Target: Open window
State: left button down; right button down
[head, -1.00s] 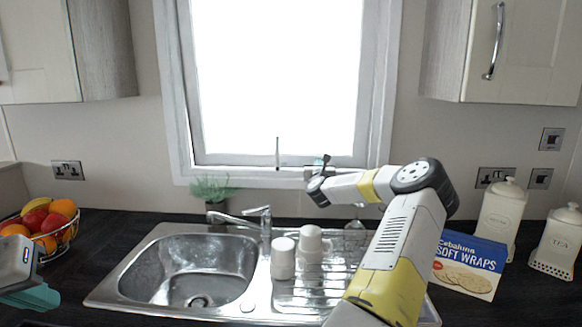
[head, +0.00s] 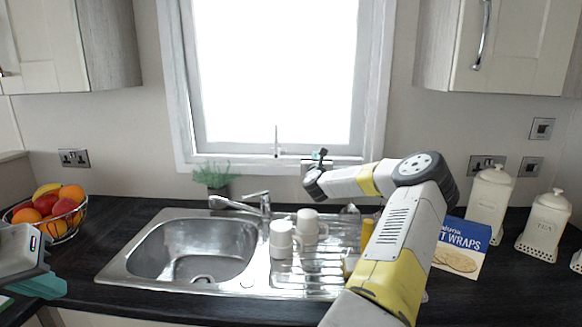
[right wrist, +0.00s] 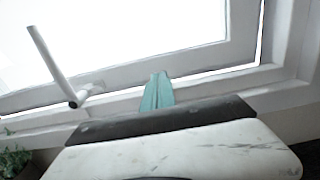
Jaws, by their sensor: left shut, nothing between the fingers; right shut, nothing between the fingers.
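The window (head: 235,146) has a pale frame above the sink, with a thin upright handle (head: 276,140) at its lower edge. The handle (right wrist: 55,66) stands at the left of the right wrist view, where a bright strip shows between sash and frame, as if slightly ajar. My right gripper (head: 319,160) is at the lower window frame, right of the handle. Its teal fingers (right wrist: 157,90) are shut and empty, pointing at the strip and apart from the handle; I cannot tell whether they touch the sash. My left gripper (head: 36,287) is shut and empty at the lower left.
A sink (head: 120,262) with a tap (head: 240,204) and white mugs (head: 281,240) lies below the window. A plant (head: 214,178) stands near the sill. A fruit basket (head: 70,232) is left; a wraps box (head: 461,250) and canisters (head: 490,205) are right.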

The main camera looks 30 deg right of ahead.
jog(key=r+v, duration=0.1)
jog(key=v, duration=0.7)
jog(key=w+a+n+y, duration=0.2)
jog(key=a+n+y, duration=0.3)
jog(key=a, duration=0.4)
jog(key=w+a+n+y, duration=0.2)
jog(key=a+n, duration=0.5)
jog(key=a, duration=0.2)
jog(key=s+a+f+n+g+y, duration=0.1)
jog(key=s+a+n+g+y, duration=0.3)
jog(key=a+n, duration=0.8)
jog(key=s+a+r+n+g, duration=0.1)
jog(key=s+n, duration=0.5)
jog(key=s, duration=0.6)
jog(key=s+a+r+n+g, duration=0.2)
jog(key=s+a+n, duration=0.3)
jog(key=s, duration=0.8)
jog(key=s+a+r+n+g, duration=0.1)
jog(key=s+a+n+g, duration=0.2)
jog(key=s+n, duration=0.4)
jog(key=s, duration=0.5)
jog(key=shift+s+a+r+n+y, duration=0.15)
jog(key=shift+a+r+n+y, duration=0.05)
jog(key=shift+r+n+y, duration=0.2)
